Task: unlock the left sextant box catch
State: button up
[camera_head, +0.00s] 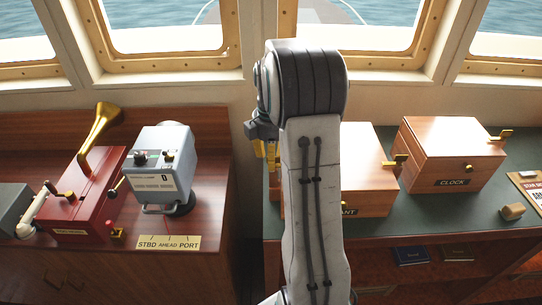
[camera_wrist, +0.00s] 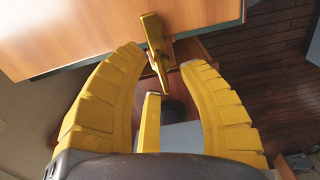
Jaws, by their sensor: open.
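The sextant box (camera_head: 365,185) is an orange-brown wooden box on the green-topped counter, partly hidden behind my arm; only the end of its label shows. In the head view a bit of my gripper (camera_head: 266,150) shows left of my arm.
A brass catch (camera_head: 395,162) sits on the sextant box's right side. On the left console are a grey device (camera_head: 163,165) and a red case (camera_head: 88,195) with a brass horn.

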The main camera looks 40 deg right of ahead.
grip_shut()
dwell(0.4)
